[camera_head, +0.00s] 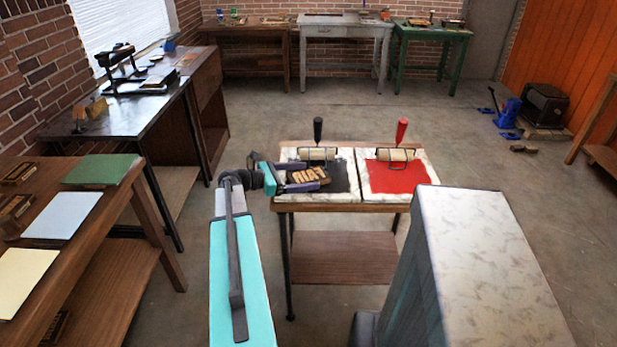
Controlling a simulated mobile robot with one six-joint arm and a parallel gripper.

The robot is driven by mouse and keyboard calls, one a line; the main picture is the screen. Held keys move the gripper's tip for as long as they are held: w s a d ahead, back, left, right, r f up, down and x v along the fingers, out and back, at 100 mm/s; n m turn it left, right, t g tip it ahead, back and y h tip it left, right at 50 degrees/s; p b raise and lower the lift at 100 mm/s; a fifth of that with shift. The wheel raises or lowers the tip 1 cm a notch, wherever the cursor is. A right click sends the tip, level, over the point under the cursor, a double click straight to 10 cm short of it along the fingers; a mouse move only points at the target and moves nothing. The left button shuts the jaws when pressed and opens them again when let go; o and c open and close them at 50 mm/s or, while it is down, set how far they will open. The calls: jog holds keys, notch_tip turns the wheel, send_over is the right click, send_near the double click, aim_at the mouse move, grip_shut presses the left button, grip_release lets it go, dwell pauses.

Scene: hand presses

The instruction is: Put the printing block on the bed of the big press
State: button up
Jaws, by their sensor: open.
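The printing block (305,175), tan wood with raised shapes on its face, lies at the black-inked slab (340,178) on the small wooden table. My gripper (314,174) is open, with one dark finger on the far side of the block and one on the near side. I cannot tell whether the fingers touch it. A black hand press (121,62) stands on the dark-topped table by the window at the left. I cannot tell whether this is the big press, and its bed is not clear at this distance.
A red-inked slab (394,176) lies beside the black one. Rollers with a black handle (318,130) and a red handle (401,133) rest on the slabs. A left bench (115,222) holds coloured sheets. Open floor (250,115) lies behind the small table.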

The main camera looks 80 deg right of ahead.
aim_at(303, 176)
dwell(0.4)
jog(key=c, duration=1.5)
jog(key=shift+r, duration=0.2)
notch_tip(303, 176, up, 10)
jog(key=b, duration=0.1)
jog(key=shift+f, duration=0.15)
